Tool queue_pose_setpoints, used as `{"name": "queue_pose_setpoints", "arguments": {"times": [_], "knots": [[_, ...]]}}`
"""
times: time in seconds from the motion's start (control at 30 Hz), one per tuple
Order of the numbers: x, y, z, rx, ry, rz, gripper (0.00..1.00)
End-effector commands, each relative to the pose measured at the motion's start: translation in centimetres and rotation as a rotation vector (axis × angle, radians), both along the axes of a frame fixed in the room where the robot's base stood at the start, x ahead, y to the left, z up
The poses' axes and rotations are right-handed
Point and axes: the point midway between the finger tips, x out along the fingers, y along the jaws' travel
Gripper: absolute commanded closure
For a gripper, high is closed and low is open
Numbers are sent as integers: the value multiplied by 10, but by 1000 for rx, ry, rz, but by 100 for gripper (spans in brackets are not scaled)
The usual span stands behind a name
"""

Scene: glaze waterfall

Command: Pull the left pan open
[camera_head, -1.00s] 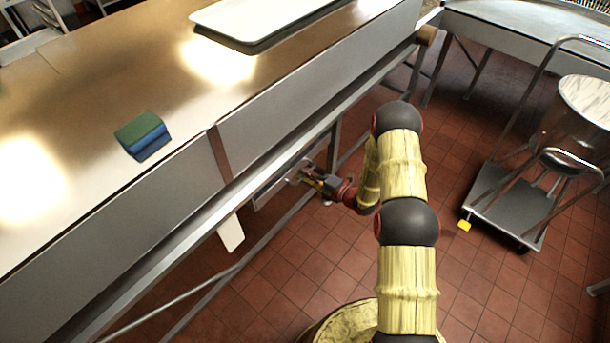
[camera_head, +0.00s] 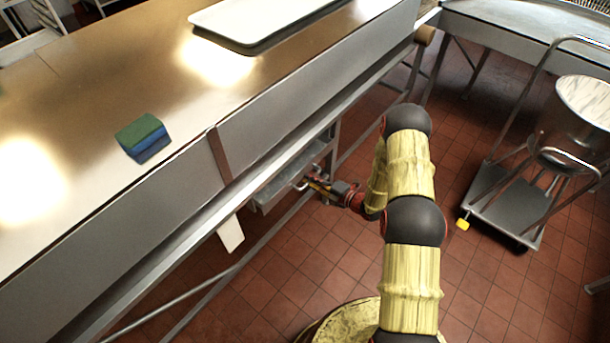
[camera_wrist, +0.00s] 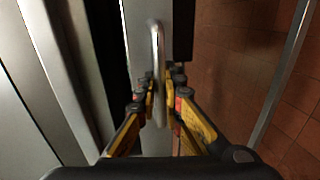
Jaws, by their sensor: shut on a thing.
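The pan (camera_head: 272,190) is a grey metal drawer under the long steel counter, partly pulled out so that some of its upper side shows. Its bar handle (camera_wrist: 156,40) runs through the middle of the wrist view, in front of the pale metal front. My gripper (camera_head: 314,184) is at this handle, below the counter edge. In the wrist view, my yellow and black fingers (camera_wrist: 160,88) are closed on either side of the bar. The rear of the pan is hidden under the counter.
A blue and green sponge (camera_head: 143,137) and a white tray (camera_head: 262,42) lie on the counter (camera_head: 90,90). A pale flat piece (camera_head: 231,234) hangs below its edge. A cart (camera_head: 505,205) with a metal pot (camera_head: 572,120) stands right. Tiled floor between is clear.

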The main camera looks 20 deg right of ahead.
Motion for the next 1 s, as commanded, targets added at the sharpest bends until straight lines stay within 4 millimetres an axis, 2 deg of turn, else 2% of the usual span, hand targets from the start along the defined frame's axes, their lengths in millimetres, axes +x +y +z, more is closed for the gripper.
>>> {"name": "queue_pose_setpoints", "arguments": {"times": [0.7, 1.0], "knots": [[-197, -145, 1, 1, 3, -10, 100], [-258, -188, 0, 0, 3, -6, 100]]}}
